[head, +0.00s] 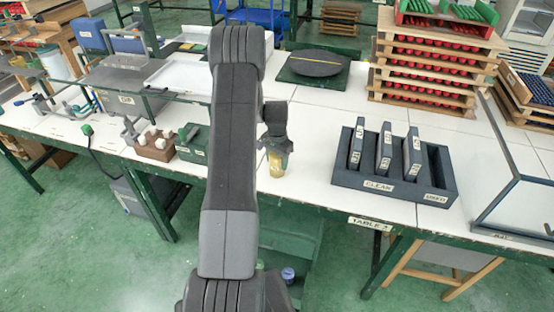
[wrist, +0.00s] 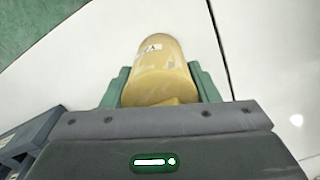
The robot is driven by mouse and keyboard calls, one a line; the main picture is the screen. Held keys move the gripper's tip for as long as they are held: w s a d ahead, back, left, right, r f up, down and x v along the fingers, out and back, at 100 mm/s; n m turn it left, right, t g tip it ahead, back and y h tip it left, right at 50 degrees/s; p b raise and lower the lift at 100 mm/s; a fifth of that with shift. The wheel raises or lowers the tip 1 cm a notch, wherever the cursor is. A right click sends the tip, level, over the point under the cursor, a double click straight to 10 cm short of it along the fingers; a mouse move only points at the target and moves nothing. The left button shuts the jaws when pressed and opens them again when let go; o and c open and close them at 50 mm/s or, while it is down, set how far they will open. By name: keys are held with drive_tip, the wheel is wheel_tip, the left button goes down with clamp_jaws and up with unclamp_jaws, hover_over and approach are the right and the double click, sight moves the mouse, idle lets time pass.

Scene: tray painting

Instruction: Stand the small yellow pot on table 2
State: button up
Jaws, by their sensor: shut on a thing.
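The small yellow pot (wrist: 160,72) is between the green fingers of my gripper (wrist: 161,88) in the wrist view. It has a pale label with a dark mark on its side. In the head view my gripper (head: 276,150) points down near the front edge of the white table (head: 310,179), whose front label reads TABLE 2. The yellow pot also shows there (head: 276,163), below the fingers. I cannot tell whether the pot's base touches the tabletop.
A dark rack (head: 372,181) marked CLEAN and USED, with several upright blocks, stands right of my gripper. A green box (head: 193,150) and a brown block (head: 155,148) with white pieces stand left. A dark round turntable (head: 319,63) is behind. White tabletop between is clear.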

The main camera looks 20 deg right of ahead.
drive_tip(key=shift+f, duration=0.15)
drive_tip(key=o, duration=0.7)
drive_tip(key=shift+o, duration=0.2)
wheel_tip(320, 180, up, 12)
drive_tip(key=b, duration=0.2)
drive_tip(key=shift+r+b, duration=0.2)
drive_tip(key=shift+b, duration=0.2)
